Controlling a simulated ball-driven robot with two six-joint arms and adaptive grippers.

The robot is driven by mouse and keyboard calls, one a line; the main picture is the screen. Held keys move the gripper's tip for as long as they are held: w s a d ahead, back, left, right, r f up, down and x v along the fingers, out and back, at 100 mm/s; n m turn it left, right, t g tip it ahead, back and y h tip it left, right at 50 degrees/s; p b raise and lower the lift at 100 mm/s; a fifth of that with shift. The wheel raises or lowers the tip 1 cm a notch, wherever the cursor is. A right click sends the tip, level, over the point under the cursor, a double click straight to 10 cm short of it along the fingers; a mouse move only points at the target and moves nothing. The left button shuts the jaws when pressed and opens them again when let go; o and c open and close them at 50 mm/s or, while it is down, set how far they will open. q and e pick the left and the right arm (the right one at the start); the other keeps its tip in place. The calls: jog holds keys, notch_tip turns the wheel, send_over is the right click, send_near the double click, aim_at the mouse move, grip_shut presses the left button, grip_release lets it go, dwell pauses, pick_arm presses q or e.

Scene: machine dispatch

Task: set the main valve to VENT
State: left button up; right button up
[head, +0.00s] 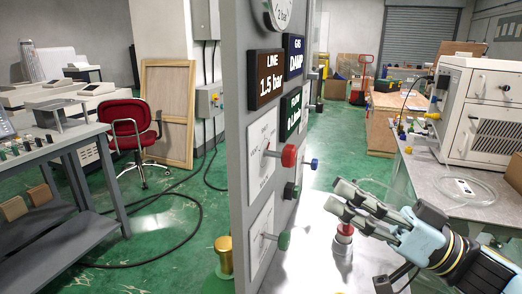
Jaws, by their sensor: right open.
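A grey panel (237,90) seen at a steep angle carries the valves. On its upper white plate (260,150) is a red knob (288,155) on a stem, with small lettering around it that I cannot read surely. A green knob (284,240) sits on the lower plate (260,235). A blue knob (314,164) and a dark green knob (291,190) are farther along. I cannot tell which is the main valve. My right gripper (338,198) is open and empty, right of the panel and apart from the knobs. My left gripper is out of view.
Signs read LINE 1.5 bar (270,78) and GAS DAMP (293,58), below a gauge (281,12). A red-topped fitting (344,230) stands just below my right gripper. A bench (425,178) with a white machine (480,110) stands right; a red chair (130,130) stands left.

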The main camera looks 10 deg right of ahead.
aim_at(294, 160)
jog(key=p+x, duration=0.1)
jog(key=x, duration=0.2)
jog(key=p+x, duration=0.1)
jog(key=x, duration=0.2)
jog(key=shift+s+d+r, duration=0.1)
jog(key=shift+d+r, duration=0.05)
jog(key=shift+r, duration=0.2)
jog(key=p+x, duration=0.1)
jog(key=x, duration=0.3)
jog(key=shift+f, duration=0.1)
jog(key=shift+c, duration=0.4)
jog(key=c, duration=0.4)
grip_shut()
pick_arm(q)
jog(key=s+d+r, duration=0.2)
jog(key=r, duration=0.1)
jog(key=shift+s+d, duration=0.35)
